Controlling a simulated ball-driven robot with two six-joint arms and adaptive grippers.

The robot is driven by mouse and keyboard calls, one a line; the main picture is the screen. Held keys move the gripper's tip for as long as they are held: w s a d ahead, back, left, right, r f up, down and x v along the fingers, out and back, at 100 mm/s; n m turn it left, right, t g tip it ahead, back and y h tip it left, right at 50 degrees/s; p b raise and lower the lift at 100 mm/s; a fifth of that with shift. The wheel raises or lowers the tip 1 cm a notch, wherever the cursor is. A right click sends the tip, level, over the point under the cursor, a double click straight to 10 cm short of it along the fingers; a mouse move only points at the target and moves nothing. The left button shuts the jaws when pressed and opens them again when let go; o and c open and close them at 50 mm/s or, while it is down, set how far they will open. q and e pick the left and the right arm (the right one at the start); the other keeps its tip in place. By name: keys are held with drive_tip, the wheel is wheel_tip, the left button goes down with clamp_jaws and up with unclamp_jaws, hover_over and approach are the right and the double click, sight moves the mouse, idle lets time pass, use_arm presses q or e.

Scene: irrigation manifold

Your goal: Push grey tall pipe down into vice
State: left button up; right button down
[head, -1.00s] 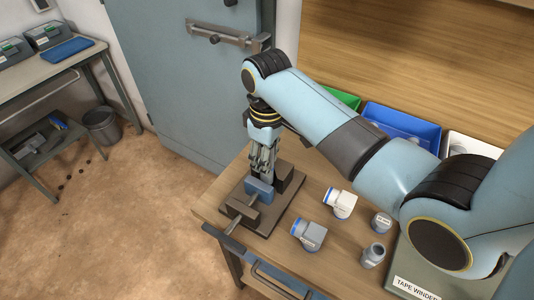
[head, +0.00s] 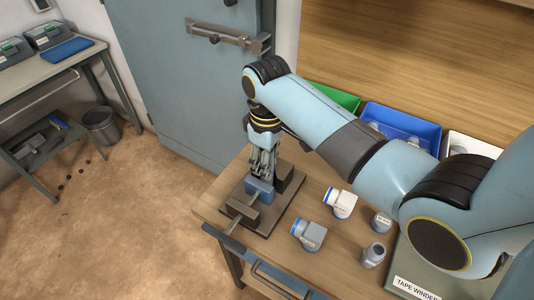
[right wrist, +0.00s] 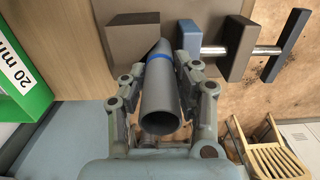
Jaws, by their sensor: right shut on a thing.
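The grey tall pipe (right wrist: 161,99) has a blue band and an open near end. In the right wrist view it lies between the two fingers of my right gripper (right wrist: 160,90), which is shut on it. Its far end points into the gap between the vice's dark block and blue-grey jaw; its exact depth there is unclear. In the head view the vice (head: 244,211) stands on a dark base plate at the bench's left corner. My right gripper (head: 263,163) points down just above the jaws and mostly hides the pipe. My left gripper is not in view.
Several fittings stand on the bench right of the vice, including a white elbow (head: 341,203), a grey elbow (head: 308,235) and a grey pipe piece (head: 373,256). A blue bin (head: 402,122) and a green bin (head: 340,98) are behind. A tape winder (head: 413,288) is at front right.

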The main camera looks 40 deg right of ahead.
drive_tip(key=shift+f, duration=0.7)
idle(0.4)
drive_tip(key=c, duration=0.6)
unclamp_jaws()
drive_tip(key=shift+r, duration=3.55)
